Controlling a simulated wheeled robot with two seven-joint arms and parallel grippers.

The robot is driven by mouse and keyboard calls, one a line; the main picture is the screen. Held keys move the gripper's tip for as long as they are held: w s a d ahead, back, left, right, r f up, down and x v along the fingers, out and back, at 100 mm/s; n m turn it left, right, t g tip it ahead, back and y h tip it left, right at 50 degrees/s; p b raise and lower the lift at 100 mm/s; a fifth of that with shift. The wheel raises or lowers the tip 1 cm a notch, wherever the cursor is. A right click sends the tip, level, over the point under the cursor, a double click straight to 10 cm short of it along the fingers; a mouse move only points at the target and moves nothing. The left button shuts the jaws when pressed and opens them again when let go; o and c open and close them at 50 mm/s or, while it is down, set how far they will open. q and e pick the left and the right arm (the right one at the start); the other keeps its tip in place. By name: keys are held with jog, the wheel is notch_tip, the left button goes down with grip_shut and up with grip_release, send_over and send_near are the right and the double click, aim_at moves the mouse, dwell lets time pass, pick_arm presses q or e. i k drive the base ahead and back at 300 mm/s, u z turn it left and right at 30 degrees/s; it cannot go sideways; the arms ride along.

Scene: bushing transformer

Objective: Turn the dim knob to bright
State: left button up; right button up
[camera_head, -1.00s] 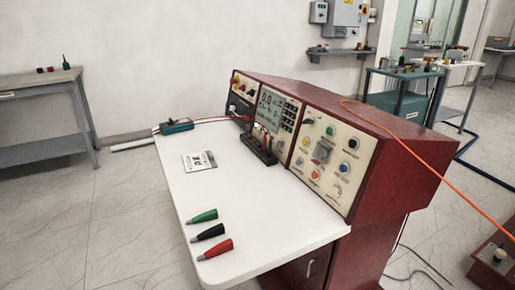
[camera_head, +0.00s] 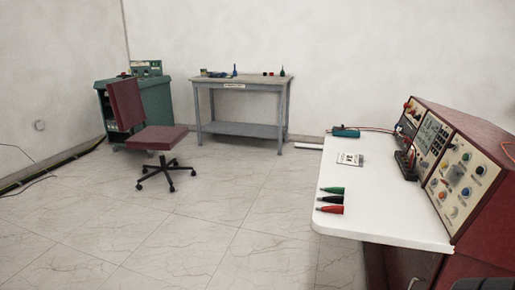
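The red console (camera_head: 494,234) with its control panels is at the right edge of the head view, partly cut off. Its near panel (camera_head: 448,180) carries several small coloured knobs and buttons. I cannot tell which one is the dim knob or read its setting; the labels are too small.
A white tabletop (camera_head: 385,213) in front of the console holds green, black and red plugs (camera_head: 330,208) and a card (camera_head: 350,159). A red office chair (camera_head: 155,138), a grey bench (camera_head: 240,130) and a green cabinet (camera_head: 155,98) stand behind.

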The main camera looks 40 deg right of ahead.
aim_at(424, 163)
jog(key=z, duration=0.25)
jog(key=i, duration=2.6)
jog(key=z, duration=1.3)
jog(key=i, duration=1.75)
jog(key=z, duration=1.6)
